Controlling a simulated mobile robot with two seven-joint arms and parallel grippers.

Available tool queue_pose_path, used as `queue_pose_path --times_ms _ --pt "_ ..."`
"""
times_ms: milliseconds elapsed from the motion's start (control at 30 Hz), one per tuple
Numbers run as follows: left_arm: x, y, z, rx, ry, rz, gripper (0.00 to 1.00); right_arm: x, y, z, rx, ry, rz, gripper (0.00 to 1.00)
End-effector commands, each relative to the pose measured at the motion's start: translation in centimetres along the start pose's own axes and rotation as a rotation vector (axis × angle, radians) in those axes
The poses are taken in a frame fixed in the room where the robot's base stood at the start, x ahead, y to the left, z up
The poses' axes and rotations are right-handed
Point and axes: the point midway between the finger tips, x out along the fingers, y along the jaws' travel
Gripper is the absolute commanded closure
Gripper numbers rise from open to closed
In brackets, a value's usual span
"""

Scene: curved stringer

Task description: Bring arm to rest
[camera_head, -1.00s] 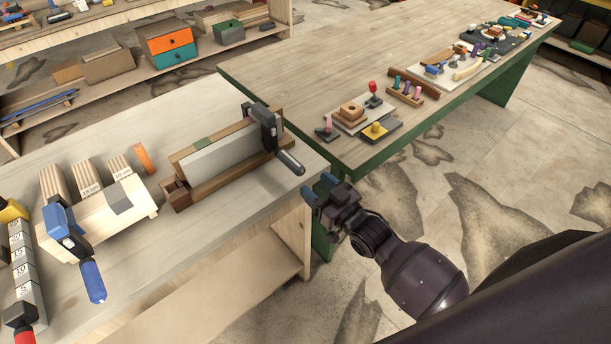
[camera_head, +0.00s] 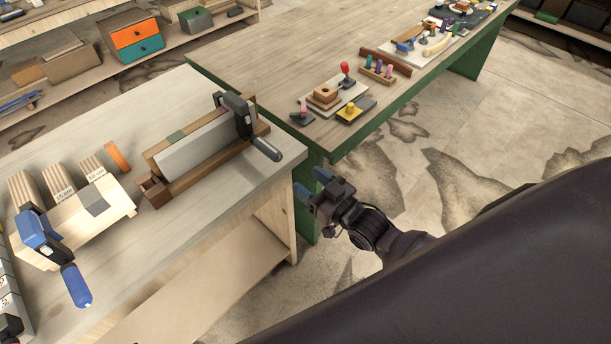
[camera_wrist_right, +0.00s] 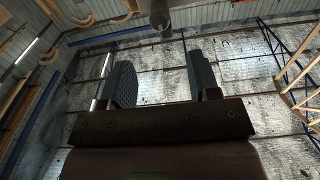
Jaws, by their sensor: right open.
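My right gripper (camera_head: 312,184) is in the head view, right of the workbench's front corner and out over the floor gap. Its two blue-tipped fingers are apart, with nothing between them. In the right wrist view the right gripper (camera_wrist_right: 163,85) also shows its two dark ribbed fingers wide apart and empty, facing the wall and ceiling structure. A large dark link of my arm fills the lower right of the head view. My left gripper is not in view.
The near workbench (camera_head: 215,205) holds a clamped wooden assembly (camera_head: 205,143) and a blue-handled clamp (camera_head: 42,235) on a wood block. A green-edged table (camera_head: 265,80) with several small toys stands behind. The floor (camera_head: 480,130) at the right is clear.

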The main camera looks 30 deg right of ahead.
Motion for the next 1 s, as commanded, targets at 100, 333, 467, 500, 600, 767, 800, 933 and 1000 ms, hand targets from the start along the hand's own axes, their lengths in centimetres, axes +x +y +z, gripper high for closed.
queue_pose_path --times_ms 100,333,467,500,600,767,800,933,1000 --pt "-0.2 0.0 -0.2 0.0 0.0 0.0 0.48 -0.6 0.0 -0.1 0.0 0.001 -0.001 0.44" --pt "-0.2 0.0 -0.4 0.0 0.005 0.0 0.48 -0.6 0.0 0.0 0.0 0.001 -0.001 0.44" --pt "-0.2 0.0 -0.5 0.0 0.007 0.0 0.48 -0.6 0.0 0.0 0.0 0.001 0.0 0.44" --pt "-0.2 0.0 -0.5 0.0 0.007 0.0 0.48 -0.6 0.0 0.0 0.0 0.001 0.0 0.44" --pt "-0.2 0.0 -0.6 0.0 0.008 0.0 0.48 -0.6 0.0 0.0 0.0 0.001 0.0 0.44" --pt "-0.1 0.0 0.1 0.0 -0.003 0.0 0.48 -0.6 0.1 0.8 -0.037 -0.056 0.007 0.44" --pt "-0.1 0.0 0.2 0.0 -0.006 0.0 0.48 -0.5 0.2 1.0 -0.057 -0.083 0.01 0.44" --pt "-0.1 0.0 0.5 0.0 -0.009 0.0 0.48 -1.0 0.8 1.9 -0.109 -0.181 0.052 0.44" --pt "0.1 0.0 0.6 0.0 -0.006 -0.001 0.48 -2.2 1.2 3.1 -0.122 -0.25 0.09 0.44"
